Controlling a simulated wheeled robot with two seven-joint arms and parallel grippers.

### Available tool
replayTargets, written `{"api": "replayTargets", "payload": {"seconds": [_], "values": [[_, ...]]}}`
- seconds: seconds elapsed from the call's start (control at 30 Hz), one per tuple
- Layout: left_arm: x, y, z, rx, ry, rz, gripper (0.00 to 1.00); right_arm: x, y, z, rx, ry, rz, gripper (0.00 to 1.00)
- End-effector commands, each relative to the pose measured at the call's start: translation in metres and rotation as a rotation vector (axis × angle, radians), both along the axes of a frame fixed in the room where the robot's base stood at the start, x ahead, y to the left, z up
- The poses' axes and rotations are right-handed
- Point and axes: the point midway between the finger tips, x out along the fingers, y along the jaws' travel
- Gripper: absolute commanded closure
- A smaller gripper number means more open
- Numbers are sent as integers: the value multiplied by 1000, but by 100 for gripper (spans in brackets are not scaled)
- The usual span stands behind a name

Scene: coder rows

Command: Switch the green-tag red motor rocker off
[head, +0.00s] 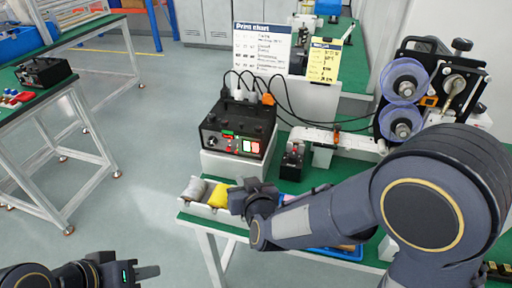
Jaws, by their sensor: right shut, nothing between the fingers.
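A black control box (238,128) stands on a light block on the green bench. Its front has a knob, a green tag (228,133), small red parts below the tag, and a pale-framed red rocker (250,146) to the right. Which red part belongs to the green tag, and the rocker's tilt, are too small to tell. My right gripper (238,200) is shut and empty, in front of and below the box, apart from the rocker. My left gripper (147,272) is low at the bottom left, far from the box; its finger gap is unclear.
Grey and yellow rolls (217,194) lie by my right gripper. A small black box (292,160) stands right of the control box. A reel machine (425,95) is at the right. Cables rise behind the control box, before a print chart (262,45).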

Motion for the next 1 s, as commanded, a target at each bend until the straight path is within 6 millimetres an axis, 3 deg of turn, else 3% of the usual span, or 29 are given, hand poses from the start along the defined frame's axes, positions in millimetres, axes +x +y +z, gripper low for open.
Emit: {"api": "replayTargets", "payload": {"seconds": [0.37, 0.8, 1.0], "values": [[0, 0, -1, 0, 0, 0, 64, 9, -4, 1, 2, 3, -3, 100], [0, 0, -7, 0, 0, 0, 64, 64, -22, 10, 3, 2, -2, 100], [0, 0, -10, 0, 0, 0, 64, 79, -27, 12, 2, 4, -2, 100]]}}
